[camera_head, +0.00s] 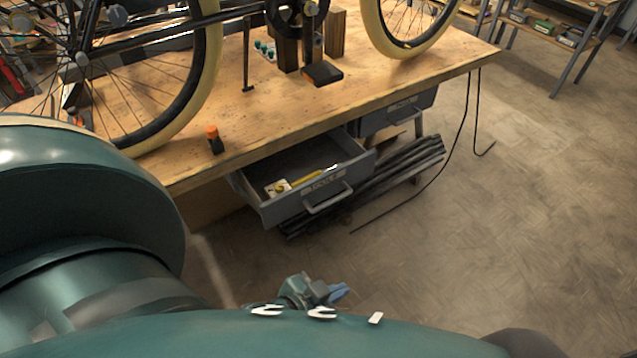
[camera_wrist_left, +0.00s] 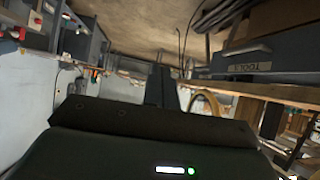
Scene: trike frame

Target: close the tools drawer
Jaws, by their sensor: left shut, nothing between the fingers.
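The grey tools drawer (camera_head: 283,212) hangs under the workbench and stands pulled out. Its front has a label and a bar handle (camera_head: 328,200). A yellow-handled tool (camera_head: 306,177) and a small pale item lie inside. In the left wrist view the drawer front (camera_wrist_left: 292,56) shows upside down at the upper right, with the label "TOOLS". My left gripper (camera_head: 340,291) is shut and empty, below the drawer in the head picture and apart from its front. Its dark fingers (camera_wrist_left: 160,86) show in the wrist view. My right gripper is not in view.
A second grey drawer (camera_head: 402,112) sits farther along under the workbench (camera_head: 280,105). Dark bars (camera_head: 405,165) lie beneath the drawers. A bicycle frame with wheels and an orange-capped item (camera_head: 214,140) stand on the bench. Floor at the right is clear.

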